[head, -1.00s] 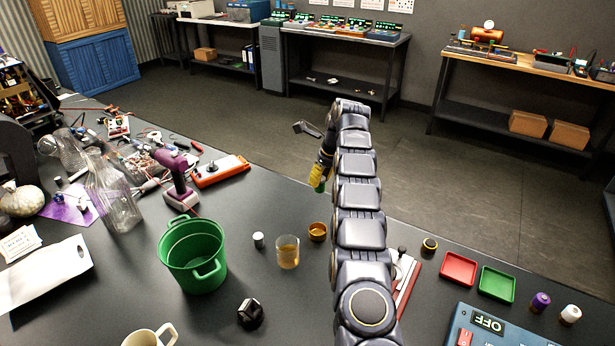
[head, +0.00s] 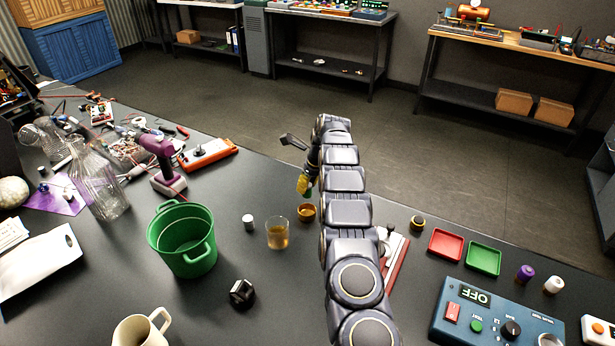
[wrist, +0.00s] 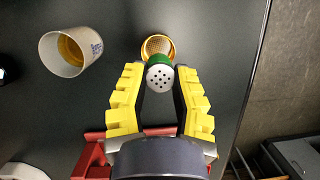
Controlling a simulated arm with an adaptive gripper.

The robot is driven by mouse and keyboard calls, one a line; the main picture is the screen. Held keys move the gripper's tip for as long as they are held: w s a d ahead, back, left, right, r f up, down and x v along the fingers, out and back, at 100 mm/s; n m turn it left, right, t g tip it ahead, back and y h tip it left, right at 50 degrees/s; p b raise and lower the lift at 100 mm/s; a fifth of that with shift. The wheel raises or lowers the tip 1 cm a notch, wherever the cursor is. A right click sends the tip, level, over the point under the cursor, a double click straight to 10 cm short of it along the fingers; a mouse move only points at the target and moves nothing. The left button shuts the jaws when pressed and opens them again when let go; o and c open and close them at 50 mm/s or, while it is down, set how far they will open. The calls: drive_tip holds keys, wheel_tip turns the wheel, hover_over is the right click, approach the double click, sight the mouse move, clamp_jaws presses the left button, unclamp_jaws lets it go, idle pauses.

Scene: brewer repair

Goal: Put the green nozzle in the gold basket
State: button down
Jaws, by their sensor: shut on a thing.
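My gripper (head: 304,186) is on the far side of the dark table, pointing down, with yellow fingers. It is shut on the green nozzle (wrist: 158,60), whose round grey face with small holes shows between the fingertips in the wrist view. In the head view only a bit of green shows below the fingers. The gold basket (head: 306,213) stands on the table just below the gripper. In the wrist view the gold basket (wrist: 157,43) shows just past the nozzle, which partly covers it. I cannot tell whether nozzle and basket touch.
A glass with amber liquid (head: 277,235) stands close to the left of the basket, with a small white cap (head: 248,222) beyond it. A green bucket (head: 183,240) is further left. Red (head: 445,244) and green trays (head: 484,258) lie to the right.

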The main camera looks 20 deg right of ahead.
sight(304, 213)
drive_tip(key=shift+f, duration=3.8)
drive_tip(key=c, duration=0.9)
unclamp_jaws()
drive_tip(key=shift+r, duration=0.1)
wheel_tip(304, 213, up, 7)
drive_tip(key=shift+f, duration=0.1)
